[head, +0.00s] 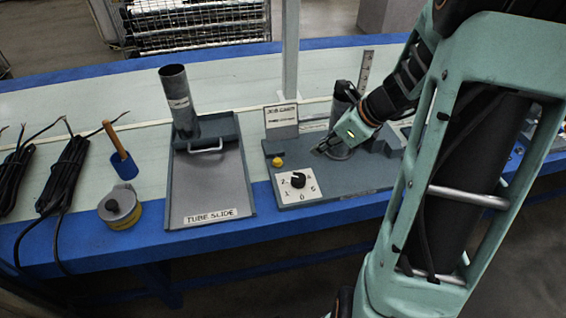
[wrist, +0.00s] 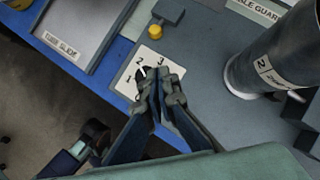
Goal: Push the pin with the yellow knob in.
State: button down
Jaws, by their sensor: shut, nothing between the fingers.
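The yellow knob (head: 277,162) sits at the left edge of the grey fixture (head: 345,182), just above the dial plate. In the wrist view the yellow knob (wrist: 155,31) shows at the top, on a small grey block. The pin behind it is not clearly visible. My gripper (head: 318,151) is to the right of the knob, above the fixture and apart from the knob. In the wrist view my gripper (wrist: 160,80) has its fingertips together, empty, and covers part of the dial plate.
A white dial plate (head: 298,188) with a black knob lies in front of the yellow knob. A grey tube stands on the fixture behind my gripper. The tube slide tray (head: 215,188) with an upright tube (head: 180,105) is at left.

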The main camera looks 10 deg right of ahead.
jog(key=b, duration=0.4)
send_near(285, 166)
jog(key=shift+s+a+f, duration=0.1)
jog(key=shift+s+f, duration=0.1)
jog(key=shift+f, duration=0.4)
jog(key=shift+s+a+f, duration=0.1)
jog(key=shift+s+f, duration=0.15)
jog(key=shift+f, duration=0.4)
jog(key=shift+w+a+f, duration=0.35)
jog(key=shift+w+a, duration=0.25)
jog(key=shift+w+a+f, duration=0.4)
jog(key=shift+w+a, duration=0.15)
jog(key=shift+w+a+f+b, duration=0.15)
jog(key=shift+w+a+b, duration=0.2)
jog(key=shift+w, duration=0.05)
jog(key=shift+w+a+p, duration=0.25)
jog(key=shift+w+p, duration=0.3)
jog(key=shift+w, duration=0.3)
